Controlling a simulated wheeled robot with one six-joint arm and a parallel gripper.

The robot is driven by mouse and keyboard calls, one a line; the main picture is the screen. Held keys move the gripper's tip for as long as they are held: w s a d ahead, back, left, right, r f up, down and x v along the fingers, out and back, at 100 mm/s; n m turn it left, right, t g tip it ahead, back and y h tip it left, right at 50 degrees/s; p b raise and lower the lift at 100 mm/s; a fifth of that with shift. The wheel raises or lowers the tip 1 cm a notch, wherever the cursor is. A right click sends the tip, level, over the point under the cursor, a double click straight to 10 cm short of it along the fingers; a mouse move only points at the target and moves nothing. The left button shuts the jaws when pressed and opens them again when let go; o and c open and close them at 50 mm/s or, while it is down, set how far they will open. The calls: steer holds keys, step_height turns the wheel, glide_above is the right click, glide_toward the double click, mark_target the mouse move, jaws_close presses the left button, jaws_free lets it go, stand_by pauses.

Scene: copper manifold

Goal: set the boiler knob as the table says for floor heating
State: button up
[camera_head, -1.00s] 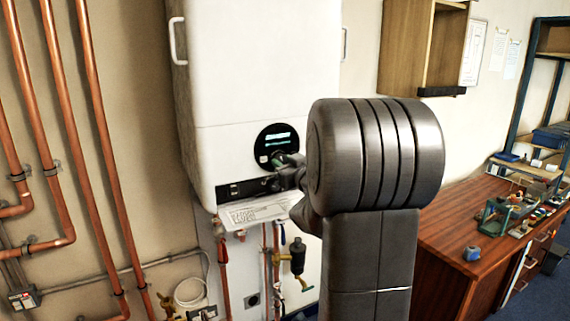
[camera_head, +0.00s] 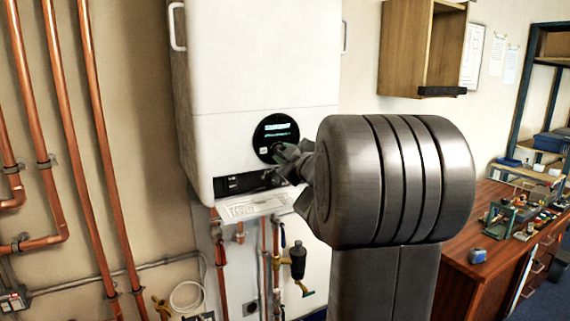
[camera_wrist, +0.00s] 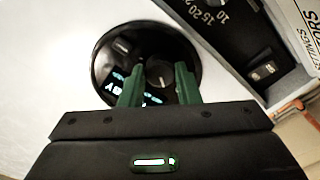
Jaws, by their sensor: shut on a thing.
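The white boiler (camera_head: 265,60) hangs on the wall, with a round black dial face (camera_head: 268,134) low on its front that shows lit text. In the wrist view the dark boiler knob (camera_wrist: 160,72) has a pale pointer mark and sits on that black face. My gripper (camera_wrist: 160,92) has its green fingers on both sides of the knob and is shut on it. The left finger partly covers the lit display text. The printed settings table (camera_head: 250,207) sticks out below the boiler; in the wrist view only its corner (camera_wrist: 302,35) shows. Its rows are too small to read.
A black strip (camera_head: 243,183) with small switches and a numbered gauge (camera_wrist: 215,14) lies beside the dial. Copper pipes (camera_head: 95,130) run along the left wall and valves hang below the boiler. A wooden workbench (camera_head: 485,215) with tools stands at right.

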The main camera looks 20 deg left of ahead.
steer(key=shift+f+n+b, duration=0.1)
steer(key=shift+n+b, duration=0.8)
steer(key=shift+n, duration=0.7)
steer(key=o, duration=1)
steer(key=shift+c, duration=0.2)
steer(key=v, duration=1.4)
steer(key=shift+w+a, duration=0.1)
steer(key=shift+a, duration=0.1)
